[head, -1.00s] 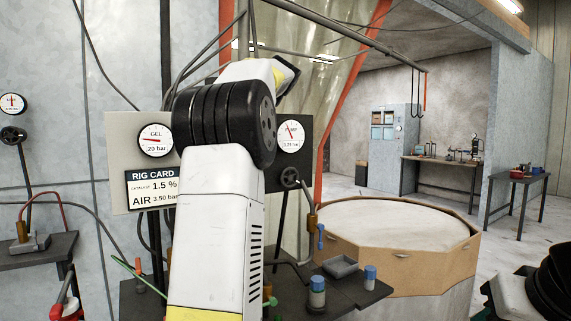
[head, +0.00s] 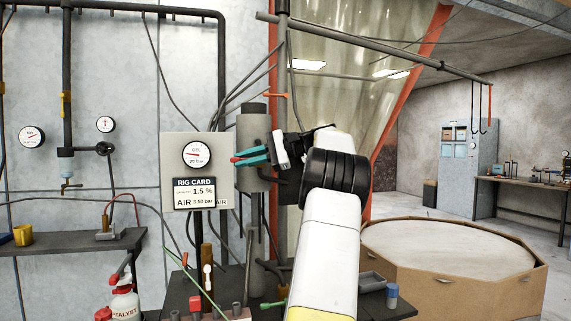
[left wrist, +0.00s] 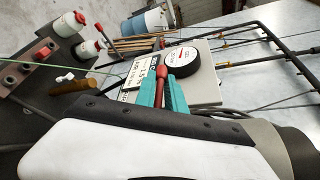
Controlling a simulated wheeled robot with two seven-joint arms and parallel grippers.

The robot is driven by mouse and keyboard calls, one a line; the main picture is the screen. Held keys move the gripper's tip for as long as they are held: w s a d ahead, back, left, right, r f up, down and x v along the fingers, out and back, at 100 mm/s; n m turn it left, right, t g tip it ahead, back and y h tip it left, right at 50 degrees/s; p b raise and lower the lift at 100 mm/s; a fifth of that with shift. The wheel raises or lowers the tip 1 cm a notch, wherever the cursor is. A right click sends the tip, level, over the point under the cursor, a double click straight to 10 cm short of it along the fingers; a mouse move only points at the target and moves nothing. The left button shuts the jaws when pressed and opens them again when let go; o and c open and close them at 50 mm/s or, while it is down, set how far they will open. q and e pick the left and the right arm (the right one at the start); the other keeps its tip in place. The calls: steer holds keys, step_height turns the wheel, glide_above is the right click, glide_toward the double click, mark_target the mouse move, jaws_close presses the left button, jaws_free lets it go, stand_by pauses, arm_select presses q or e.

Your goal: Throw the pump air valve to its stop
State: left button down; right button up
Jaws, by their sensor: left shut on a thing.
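My left gripper (head: 250,157) has teal fingertips and reaches in from the right, in front of a grey upright cylinder (head: 252,128). The fingers are shut on a slim red handle, which I take to be the pump air valve's lever. The red handle (left wrist: 177,98) also shows between the teal fingers (left wrist: 160,93) in the left wrist view. The valve body and any stop are hidden by the gripper and arm. My right gripper is out of view.
A catalyst bottle (head: 124,306) stands lower left. A shelf (head: 70,242) is on the left wall. An octagonal wooden mould (head: 450,285) stands at right.

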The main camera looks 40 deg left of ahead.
arm_select(q)
steer(key=shift+r+y, duration=0.15)
steer(key=shift+y, duration=0.15)
stand_by(0.4)
steer(key=c, duration=1.4)
jaws_free()
steer(key=v, duration=0.7)
steer(key=shift+w+d, duration=0.3)
steer(key=shift+w, duration=0.05)
